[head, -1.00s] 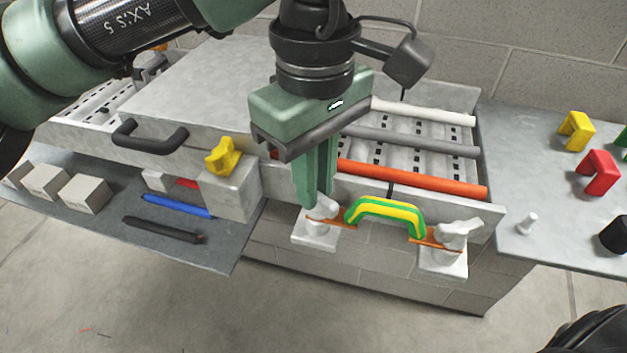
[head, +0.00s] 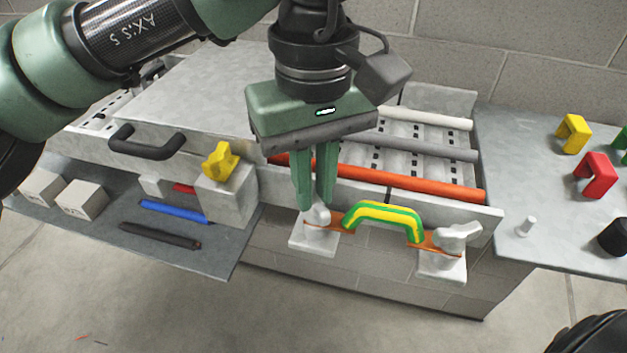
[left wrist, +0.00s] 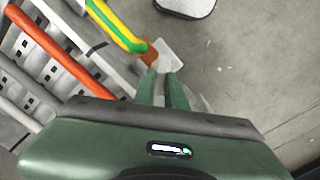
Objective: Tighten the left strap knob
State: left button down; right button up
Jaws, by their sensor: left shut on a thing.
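The left strap knob (head: 316,218) is a pale grey winged knob on a light block at the left end of the orange strap. My left gripper (head: 315,205) points down with its green fingers shut on this knob, which they partly hide. In the left wrist view the green fingers (left wrist: 162,88) reach the pale knob (left wrist: 164,63). The orange strap (head: 338,224) runs from the knob under a green and yellow handle (head: 384,215). The right strap knob (head: 459,233) sits on its own block. My right gripper is not in view.
A bench with orange (head: 410,181), grey and white rollers stands behind the strap. A yellow knob (head: 221,161) tops a grey block at left. The left shelf (head: 215,245) holds blocks and bars. The right table (head: 520,170) holds yellow, red and green brackets.

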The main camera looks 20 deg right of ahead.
aim_at(314, 193)
pick_arm(q)
jog(key=c, duration=1.5)
grip_release()
jog(key=shift+o, duration=0.2)
jog(key=shift+r, duration=0.1)
notch_tip(314, 193, up, 8)
jog(key=shift+f, duration=0.15)
